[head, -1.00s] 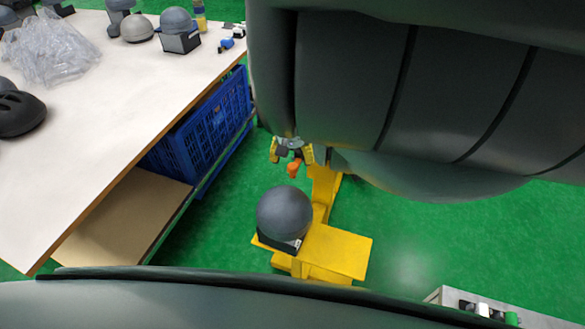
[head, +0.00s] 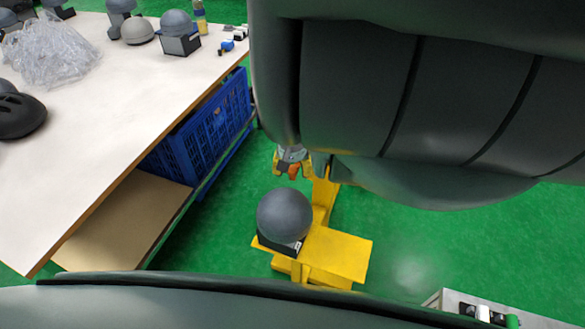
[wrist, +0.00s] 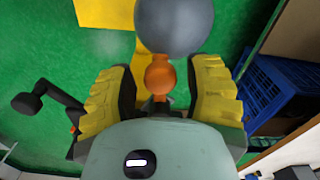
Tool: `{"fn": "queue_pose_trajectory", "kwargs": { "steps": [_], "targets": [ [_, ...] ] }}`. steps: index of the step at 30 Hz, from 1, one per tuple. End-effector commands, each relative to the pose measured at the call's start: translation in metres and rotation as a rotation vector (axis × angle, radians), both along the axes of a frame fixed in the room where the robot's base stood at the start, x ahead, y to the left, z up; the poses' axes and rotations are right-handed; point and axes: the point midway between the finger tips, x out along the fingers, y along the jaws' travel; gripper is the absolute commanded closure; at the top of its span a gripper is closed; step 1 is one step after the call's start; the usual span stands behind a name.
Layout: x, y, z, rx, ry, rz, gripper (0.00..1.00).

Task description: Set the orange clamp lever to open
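The orange clamp lever (wrist: 160,78) shows in the wrist view between the two yellow finger pads of my gripper (wrist: 162,88). A gap shows on both sides of its round orange end, so the fingers are open around it and apart from it. In the head view the orange lever (head: 293,172) shows small between the fingertips of my gripper (head: 293,168). The lever's base and pivot are mostly hidden by my gripper and arm.
A grey ball-shaped headform (head: 284,215) sits on a black block on the yellow stand (head: 340,252). A white table (head: 110,110) with helmets and a plastic bag is at the left. A blue crate (head: 210,125) stands beneath it.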

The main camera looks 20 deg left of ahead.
Motion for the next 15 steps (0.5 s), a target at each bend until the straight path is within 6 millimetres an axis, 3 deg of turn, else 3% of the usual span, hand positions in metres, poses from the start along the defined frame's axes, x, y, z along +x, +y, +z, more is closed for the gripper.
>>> {"fn": "queue_pose_trajectory", "kwargs": {
  "steps": [15],
  "targets": [
    [0.0001, 0.0, 0.0, 0.0, 0.0, 0.0, 1.0]
  ]
}}
